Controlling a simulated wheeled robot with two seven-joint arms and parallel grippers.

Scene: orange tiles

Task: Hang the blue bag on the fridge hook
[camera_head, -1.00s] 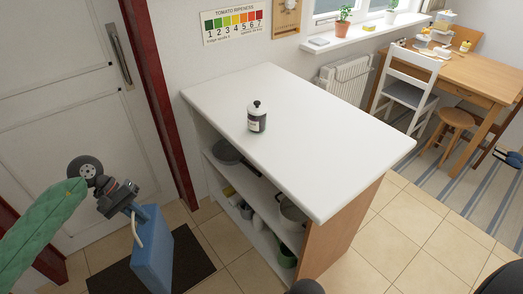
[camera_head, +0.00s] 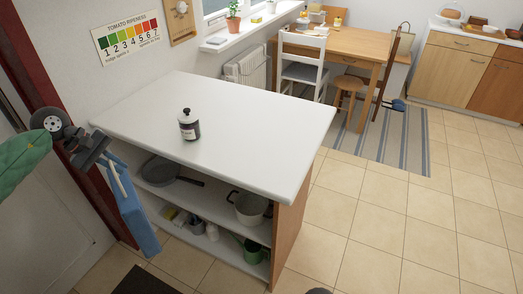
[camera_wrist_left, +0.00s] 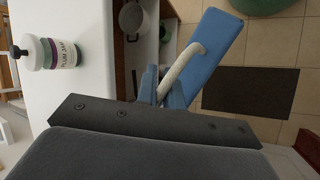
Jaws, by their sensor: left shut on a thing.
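The blue bag (camera_head: 136,212) hangs from my left gripper (camera_head: 108,163) at the left of the head view, beside the left end of the white-topped island. My left gripper is shut on the bag's pale handle (camera_head: 117,180). In the left wrist view the bag (camera_wrist_left: 222,58) and its curved handle (camera_wrist_left: 181,72) show beyond the dark gripper. The bag is off the floor. I see no fridge and no hook in these views.
A dark mat (camera_head: 145,284) lies at lower left. Table (camera_head: 345,45), white chair (camera_head: 303,72), stool (camera_head: 348,84) and wooden cabinets (camera_head: 455,65) stand behind. Tiled floor at right is clear.

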